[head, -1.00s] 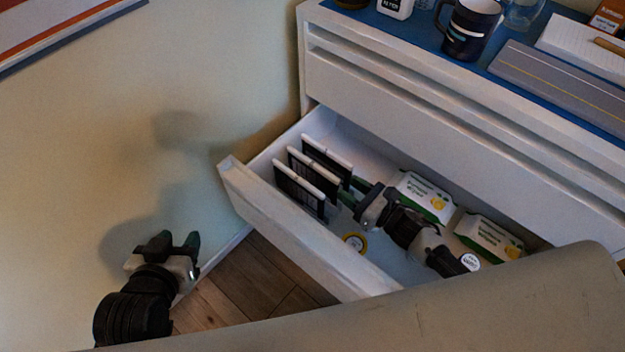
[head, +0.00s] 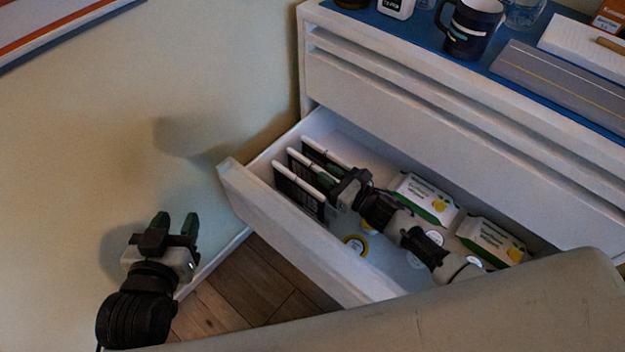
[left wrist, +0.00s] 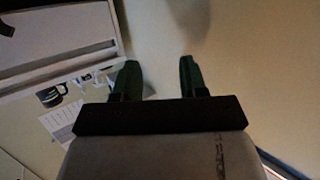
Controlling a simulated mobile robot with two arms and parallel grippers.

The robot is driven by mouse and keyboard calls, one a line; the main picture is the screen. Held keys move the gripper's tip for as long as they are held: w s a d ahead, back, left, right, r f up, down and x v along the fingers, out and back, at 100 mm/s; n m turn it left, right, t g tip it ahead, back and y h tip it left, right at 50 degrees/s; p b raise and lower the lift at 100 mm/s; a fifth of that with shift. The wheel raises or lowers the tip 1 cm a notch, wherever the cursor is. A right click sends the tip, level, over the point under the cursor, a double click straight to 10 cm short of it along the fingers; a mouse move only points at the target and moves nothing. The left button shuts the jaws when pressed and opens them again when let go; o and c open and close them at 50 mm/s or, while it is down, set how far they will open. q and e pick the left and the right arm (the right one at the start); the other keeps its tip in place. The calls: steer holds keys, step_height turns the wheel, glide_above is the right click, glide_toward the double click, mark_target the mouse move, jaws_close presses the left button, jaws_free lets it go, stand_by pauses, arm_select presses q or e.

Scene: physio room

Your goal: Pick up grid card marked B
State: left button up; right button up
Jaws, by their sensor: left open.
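Three dark grid cards with white top edges stand upright in a row at the left end of the open drawer (head: 300,243): a front card (head: 297,192), a middle card (head: 309,167) and a back card (head: 322,152). No letter on them can be read, so I cannot tell which is B. My right gripper (head: 328,182) is inside the drawer, its fingers at the right ends of the cards, by the middle one. Its body hides part of the cards, and its finger gap is not clear. My left gripper (head: 175,224) is open and empty, outside the drawer; its two fingers show apart in the left wrist view (left wrist: 158,80).
Two wipes packs (head: 426,198) (head: 490,240) and a yellow-rimmed roll (head: 355,244) lie in the drawer near my right arm. A mug (head: 470,30) stands on the cabinet top. A beige padded surface (head: 480,310) fills the lower right.

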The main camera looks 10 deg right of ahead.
jaws_close()
steer(key=shift+r, duration=0.1)
